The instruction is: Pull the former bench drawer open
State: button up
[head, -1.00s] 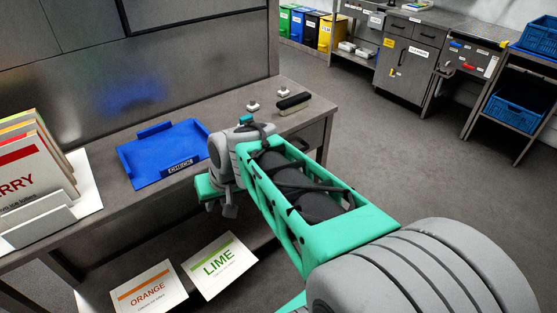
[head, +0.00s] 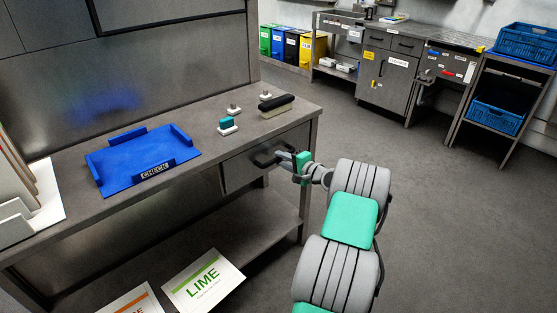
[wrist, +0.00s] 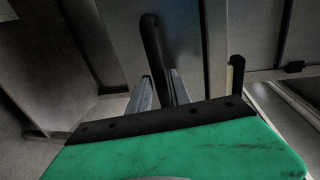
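The bench drawer (head: 238,172) has a grey front below the right part of the bench top. It looks flush or nearly so with the bench; I cannot see any clear gap. Its dark bar handle (head: 266,156) sticks out from the front. My gripper (head: 285,157) is at the handle, reaching in from the right. In the wrist view the black handle (wrist: 152,40) runs between my two grey fingers (wrist: 160,88), which lie close on both sides and appear shut on it. The handle's lower end is hidden by my gripper body.
On the bench top (head: 75,200) are a blue CHECK tray (head: 110,180), a brush (head: 277,107) and a small teal-topped piece (head: 228,124). LIME (head: 205,278) and ORANGE cards lie low in front. The floor (head: 430,200) to the right is open.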

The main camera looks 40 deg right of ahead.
jog(key=shift+x, duration=0.9)
jog(key=shift+c, duration=0.2)
grip_shut()
dwell(0.4)
